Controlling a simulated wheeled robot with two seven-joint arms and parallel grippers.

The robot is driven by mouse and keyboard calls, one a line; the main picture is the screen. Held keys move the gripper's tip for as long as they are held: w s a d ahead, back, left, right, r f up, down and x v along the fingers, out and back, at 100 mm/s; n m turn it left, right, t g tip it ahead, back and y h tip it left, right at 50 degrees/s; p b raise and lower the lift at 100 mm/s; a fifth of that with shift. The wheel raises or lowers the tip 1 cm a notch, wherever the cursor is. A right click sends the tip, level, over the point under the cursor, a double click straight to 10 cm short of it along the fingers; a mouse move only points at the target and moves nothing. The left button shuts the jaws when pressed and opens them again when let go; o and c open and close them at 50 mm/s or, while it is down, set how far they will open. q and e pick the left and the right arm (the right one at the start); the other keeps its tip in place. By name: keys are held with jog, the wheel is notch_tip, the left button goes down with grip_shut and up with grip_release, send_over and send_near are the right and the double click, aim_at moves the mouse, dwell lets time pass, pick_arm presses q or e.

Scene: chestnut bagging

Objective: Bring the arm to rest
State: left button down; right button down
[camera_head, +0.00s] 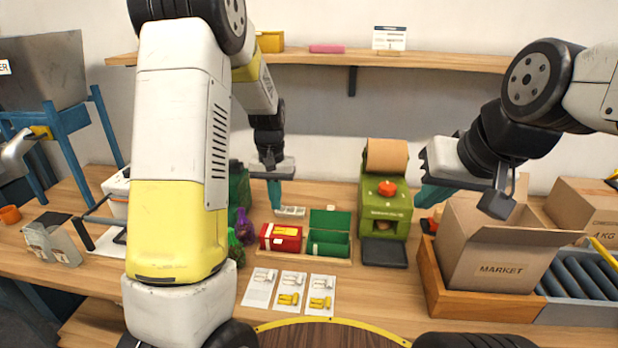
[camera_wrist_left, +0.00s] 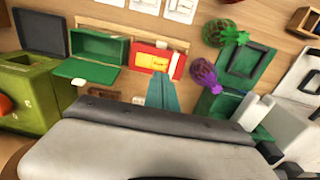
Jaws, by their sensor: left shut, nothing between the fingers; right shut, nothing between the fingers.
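My left gripper (camera_head: 274,193) hangs over the back of the table, behind the red box, with its teal fingers together and nothing between them. In the left wrist view its fingertips (camera_wrist_left: 162,92) point toward the red box (camera_wrist_left: 153,60); I cannot tell if they touch it. My right gripper (camera_head: 432,192) is shut and empty, held level in the air between the green machine (camera_head: 385,208) and the open cardboard box (camera_head: 500,245) marked MARKET. My left arm crosses the head view and hides part of the table.
The green open case (camera_head: 328,240) stands beside the red box (camera_head: 281,237). Printed cards (camera_head: 290,288) lie in front. Purple and green net bags (camera_wrist_left: 205,73) lie near the green container. A wall shelf (camera_head: 400,58) runs behind. Rollers (camera_head: 590,275) lie at the right.

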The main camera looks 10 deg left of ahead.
pick_arm(q)
jog(key=s+d+r+t+h, duration=0.2)
jog(key=s+r+t, duration=0.4)
jog(key=s+r, duration=1.3)
jog(key=s, duration=0.4)
jog(key=shift+s+r, duration=0.3)
jog(key=shift+s, duration=0.05)
